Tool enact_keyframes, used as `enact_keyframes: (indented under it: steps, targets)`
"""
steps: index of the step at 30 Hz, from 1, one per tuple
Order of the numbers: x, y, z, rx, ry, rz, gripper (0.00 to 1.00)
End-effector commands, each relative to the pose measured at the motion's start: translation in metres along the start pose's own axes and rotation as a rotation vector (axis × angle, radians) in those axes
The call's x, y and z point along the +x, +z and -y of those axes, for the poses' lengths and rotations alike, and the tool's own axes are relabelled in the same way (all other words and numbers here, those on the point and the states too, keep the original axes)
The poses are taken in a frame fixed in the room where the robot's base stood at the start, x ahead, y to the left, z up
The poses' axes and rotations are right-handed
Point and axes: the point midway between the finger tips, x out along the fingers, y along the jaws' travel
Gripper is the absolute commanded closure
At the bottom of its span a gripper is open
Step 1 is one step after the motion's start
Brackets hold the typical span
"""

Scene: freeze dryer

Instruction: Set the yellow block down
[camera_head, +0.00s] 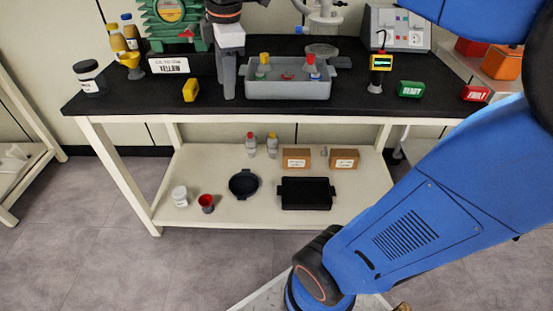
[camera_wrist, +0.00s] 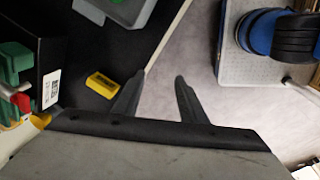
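The yellow block (camera_head: 190,90) rests on the black tabletop (camera_head: 140,97), to the left of my gripper (camera_head: 229,95) in the head view. The block also shows in the wrist view (camera_wrist: 102,84), lying left of the left finger and apart from it. In the wrist view my gripper (camera_wrist: 159,77) has its two fingers spread, with nothing between them. Floor shows through the gap, beyond the table's front edge. In the head view the fingers point down and overlap, so their spacing is hidden there.
A grey tray (camera_head: 288,90) with red- and yellow-capped bottles stands just right of my gripper. A green machine (camera_head: 175,22) and a white-labelled dark box (camera_head: 169,65) stand behind the block.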

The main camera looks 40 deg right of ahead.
Motion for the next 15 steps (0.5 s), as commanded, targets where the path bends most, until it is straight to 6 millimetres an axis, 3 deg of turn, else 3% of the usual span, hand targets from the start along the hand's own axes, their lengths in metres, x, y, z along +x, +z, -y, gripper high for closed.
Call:
enact_keyframes:
  steps: [3,15]
  targets:
    - [0.014,0.017,0.039,0.248,0.041,-0.014,0.62]
    - [0.082,0.059,0.151,1.06,0.142,-0.122,0.62]
